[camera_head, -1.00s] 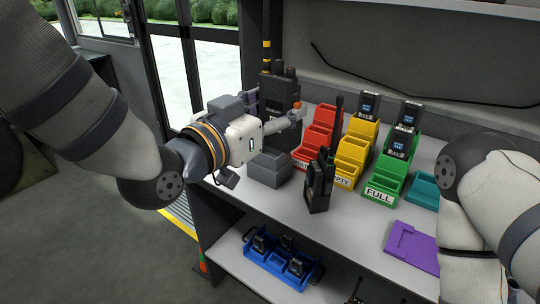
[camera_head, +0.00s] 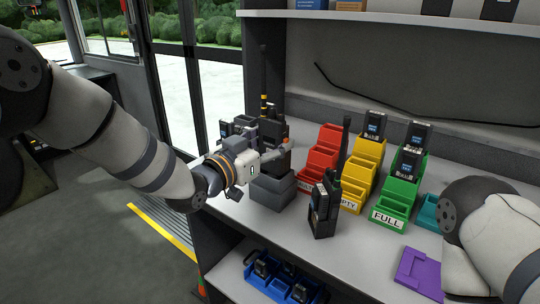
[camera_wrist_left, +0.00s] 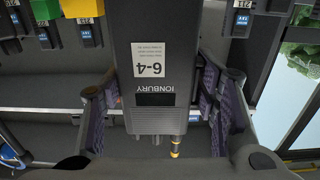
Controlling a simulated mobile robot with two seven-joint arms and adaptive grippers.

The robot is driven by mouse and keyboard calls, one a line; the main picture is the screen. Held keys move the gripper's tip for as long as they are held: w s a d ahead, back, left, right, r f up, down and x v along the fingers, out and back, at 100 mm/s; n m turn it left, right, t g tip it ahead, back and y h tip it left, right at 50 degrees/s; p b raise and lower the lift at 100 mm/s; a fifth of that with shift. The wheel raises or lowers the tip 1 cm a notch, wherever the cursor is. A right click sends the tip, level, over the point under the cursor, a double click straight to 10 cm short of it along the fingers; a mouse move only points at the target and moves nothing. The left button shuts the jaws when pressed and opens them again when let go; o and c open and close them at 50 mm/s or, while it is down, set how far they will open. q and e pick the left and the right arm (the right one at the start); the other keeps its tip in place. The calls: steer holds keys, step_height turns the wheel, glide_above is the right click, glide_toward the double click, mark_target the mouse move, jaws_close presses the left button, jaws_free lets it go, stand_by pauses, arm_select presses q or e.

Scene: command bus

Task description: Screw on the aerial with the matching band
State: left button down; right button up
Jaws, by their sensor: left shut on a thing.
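My left gripper (camera_head: 272,152) is shut on a large black radio (camera_head: 273,130) behind a grey holder. In the left wrist view the radio (camera_wrist_left: 153,90) is upside down, between the fingers, with an IONBURY label marked 6-4. A black aerial with yellow bands (camera_head: 264,98) rises at the radio's top; its yellow band (camera_wrist_left: 175,149) shows beside the top end in the wrist view. I cannot tell whether it is seated. A second black radio (camera_head: 322,212) stands upright on the counter, with a tall plain-looking aerial (camera_head: 345,143). My right gripper is out of view.
The grey holder (camera_head: 272,192) stands at the counter's left edge. Red (camera_head: 312,173), yellow (camera_head: 355,182) and green (camera_head: 398,195) stepped racks stand right of it, some with small packs. A purple tray (camera_head: 419,273) lies in front. A blue crate (camera_head: 262,280) sits on the lower shelf.

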arm_select(q)
steer(key=shift+w+f+b, duration=0.15)
steer(key=shift+w+f, duration=0.05)
steer(key=shift+f, duration=0.75)
steer(key=shift+w+f+b, duration=0.15)
steer(key=shift+w+f, duration=0.05)
steer(key=shift+f, duration=0.7)
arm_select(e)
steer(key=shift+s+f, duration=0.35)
arm_select(q)
steer(key=shift+f, duration=0.1)
